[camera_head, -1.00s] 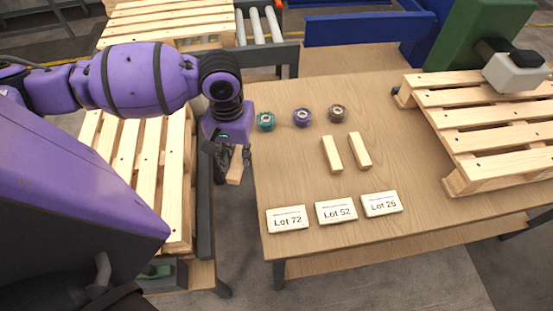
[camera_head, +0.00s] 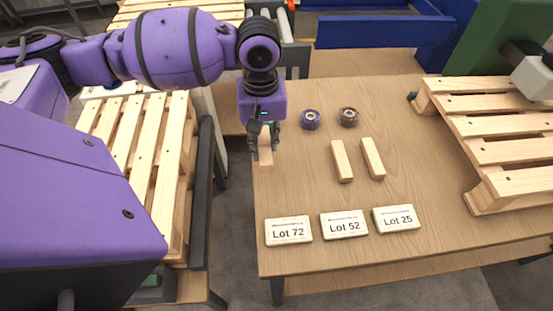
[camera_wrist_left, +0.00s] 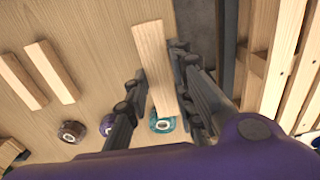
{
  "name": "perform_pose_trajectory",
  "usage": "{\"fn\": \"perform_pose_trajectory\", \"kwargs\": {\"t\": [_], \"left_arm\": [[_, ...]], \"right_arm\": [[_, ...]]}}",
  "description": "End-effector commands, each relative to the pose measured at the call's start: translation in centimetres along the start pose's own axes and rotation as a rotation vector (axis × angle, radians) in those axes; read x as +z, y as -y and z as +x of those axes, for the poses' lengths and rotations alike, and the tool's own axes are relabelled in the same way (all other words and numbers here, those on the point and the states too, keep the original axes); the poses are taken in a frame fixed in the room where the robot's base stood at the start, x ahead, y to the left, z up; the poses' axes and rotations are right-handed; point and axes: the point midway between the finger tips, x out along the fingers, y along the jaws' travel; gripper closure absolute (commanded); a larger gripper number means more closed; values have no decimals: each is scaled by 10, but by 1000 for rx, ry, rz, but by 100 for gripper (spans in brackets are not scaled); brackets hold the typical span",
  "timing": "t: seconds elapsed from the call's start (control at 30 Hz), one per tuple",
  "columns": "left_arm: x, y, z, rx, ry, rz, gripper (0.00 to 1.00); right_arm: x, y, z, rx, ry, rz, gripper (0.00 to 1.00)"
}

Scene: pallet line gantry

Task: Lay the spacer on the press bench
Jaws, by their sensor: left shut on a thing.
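My left gripper (camera_head: 265,140) is shut on a light wooden spacer (camera_head: 265,151) over the left edge of the press bench (camera_head: 310,185). In the left wrist view the spacer (camera_wrist_left: 153,65) sticks out between the two fingers (camera_wrist_left: 158,92), above the wooden top (camera_wrist_left: 100,35). I cannot tell whether it touches the bench. Two similar wooden spacers (camera_head: 341,161) (camera_head: 372,158) lie side by side on the bench, to the right of the gripper. My right gripper is not in view.
A purple roll (camera_head: 310,119) and a brown roll (camera_head: 348,117) sit at the back. A teal roll (camera_wrist_left: 162,122) shows under the gripper in the wrist view. Cards Lot 72 (camera_head: 288,231), Lot 52 (camera_head: 344,225) and Lot 25 (camera_head: 396,218) line the front. A pallet (camera_head: 500,125) covers the right.

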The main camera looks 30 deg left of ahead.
Motion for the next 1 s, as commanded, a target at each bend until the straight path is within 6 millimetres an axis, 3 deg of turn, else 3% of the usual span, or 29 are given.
{"fn": "perform_pose_trajectory", "kwargs": {"t": [0.1, 0.4, 0.6, 0.97, 1.0], "left_arm": [[5, -13, 16, 1, 1, 2, 100], [11, -27, 35, 1, 0, 1, 100], [10, -26, 63, 0, -1, -1, 100], [10, -26, 65, 1, -2, 0, 100], [9, -26, 65, 2, -3, 0, 73]], "right_arm": [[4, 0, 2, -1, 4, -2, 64], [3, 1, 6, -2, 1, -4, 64], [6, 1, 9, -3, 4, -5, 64], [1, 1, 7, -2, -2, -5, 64], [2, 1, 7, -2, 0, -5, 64]]}}
